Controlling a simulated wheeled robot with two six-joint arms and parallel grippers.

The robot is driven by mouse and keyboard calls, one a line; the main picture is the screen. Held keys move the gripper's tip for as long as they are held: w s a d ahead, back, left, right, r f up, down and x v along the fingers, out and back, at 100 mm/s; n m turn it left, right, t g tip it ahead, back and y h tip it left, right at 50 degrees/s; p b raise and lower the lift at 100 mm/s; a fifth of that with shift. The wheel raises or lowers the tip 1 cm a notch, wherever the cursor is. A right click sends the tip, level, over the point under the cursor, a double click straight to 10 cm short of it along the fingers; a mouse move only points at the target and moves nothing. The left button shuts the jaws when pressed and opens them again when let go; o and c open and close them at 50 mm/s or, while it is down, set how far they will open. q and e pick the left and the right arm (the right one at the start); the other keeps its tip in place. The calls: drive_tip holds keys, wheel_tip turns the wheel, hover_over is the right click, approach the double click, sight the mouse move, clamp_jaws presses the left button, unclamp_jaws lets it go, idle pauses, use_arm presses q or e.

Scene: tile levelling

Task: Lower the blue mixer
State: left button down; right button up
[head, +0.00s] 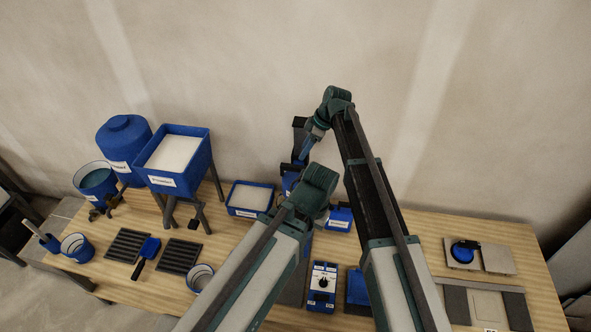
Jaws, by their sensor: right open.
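The blue mixer (289,183) stands at the back middle of the table, with a dark upright post (299,127) behind it. My arms hide much of it, so its height and lower parts cannot be made out. My right gripper (306,150) hangs down from the bent right arm, beside the post and at the mixer's upper part. It is open; whether it touches the mixer cannot be told. My left arm reaches up in front of the mixer, and its gripper is hidden behind its own wrist.
A blue tray of white material (252,197) stands left of the mixer. A blue hopper (181,155), a blue tank (124,146) and buckets fill the left. A control box with a dial (322,283) is in front. Tiles (498,260) lie at the right.

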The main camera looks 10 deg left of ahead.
sight(294, 166)
drive_tip(key=b+x, duration=0.7)
drive_tip(key=x, duration=0.2)
clamp_jaws()
idle(1.3)
